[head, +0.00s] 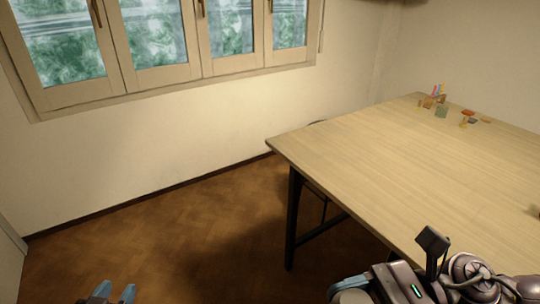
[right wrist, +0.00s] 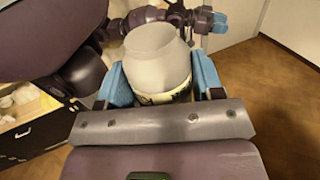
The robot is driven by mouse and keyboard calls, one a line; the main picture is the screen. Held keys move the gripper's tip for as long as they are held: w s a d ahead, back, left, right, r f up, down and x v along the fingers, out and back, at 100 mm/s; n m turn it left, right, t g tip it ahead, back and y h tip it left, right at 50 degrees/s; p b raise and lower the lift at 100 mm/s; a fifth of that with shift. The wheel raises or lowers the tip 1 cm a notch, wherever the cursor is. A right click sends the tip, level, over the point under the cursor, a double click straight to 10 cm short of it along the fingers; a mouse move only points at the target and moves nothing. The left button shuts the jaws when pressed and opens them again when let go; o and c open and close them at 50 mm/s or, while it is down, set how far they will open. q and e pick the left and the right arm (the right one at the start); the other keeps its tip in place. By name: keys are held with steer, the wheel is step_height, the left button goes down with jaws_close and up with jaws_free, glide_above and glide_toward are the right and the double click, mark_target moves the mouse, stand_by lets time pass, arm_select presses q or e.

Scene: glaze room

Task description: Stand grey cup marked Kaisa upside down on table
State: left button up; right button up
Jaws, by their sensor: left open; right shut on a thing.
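A pale grey cup (right wrist: 155,62) with a yellowish, dark-marked band low on it sits between the blue fingers of my right gripper (right wrist: 161,78) in the right wrist view. The gripper is shut on it. I cannot read a name on the cup or tell for sure which end is its mouth. In the head view my right arm is at the bottom right, in front of the table (head: 390,170); its fingers are mostly cut off by the frame. My left gripper (head: 112,293) is open and empty at the bottom left, over the floor, away from the table.
Small coloured items, among them a green block (head: 441,111) and an orange-blue piece (head: 468,113), stand at the table's far end. A dark thing touches the right frame edge. The middle of the tabletop is clear. A dark-fronted unit (right wrist: 38,128) shows in the right wrist view.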

steer(key=w+d+m+t+h, duration=0.2)
steer(key=w+m+t+h, duration=0.1)
steer(key=w+m+t, duration=0.4)
steer(key=w+d+m+t+h, duration=0.2)
steer(key=w+m+t, duration=0.3)
steer(key=w+t, duration=0.45)
arm_select(q)
steer(key=s+d+f+g, duration=0.1)
steer(key=s+f, duration=0.1)
steer(key=f, duration=0.5)
steer(key=s+d+f+g, duration=0.2)
steer(key=s+f, duration=0.1)
steer(key=f, duration=0.5)
steer(key=shift+s+f, duration=0.3)
steer(key=shift+s, duration=0.05)
arm_select(e)
steer(key=w+d+f+m+t+h, duration=0.4)
steer(key=f+m+h, duration=0.4)
steer(key=f+h, duration=0.2)
steer(key=shift+w+d+f+t+h, duration=0.3)
steer(key=shift+d+t+h, duration=0.35)
steer(key=shift+d+h, duration=0.65)
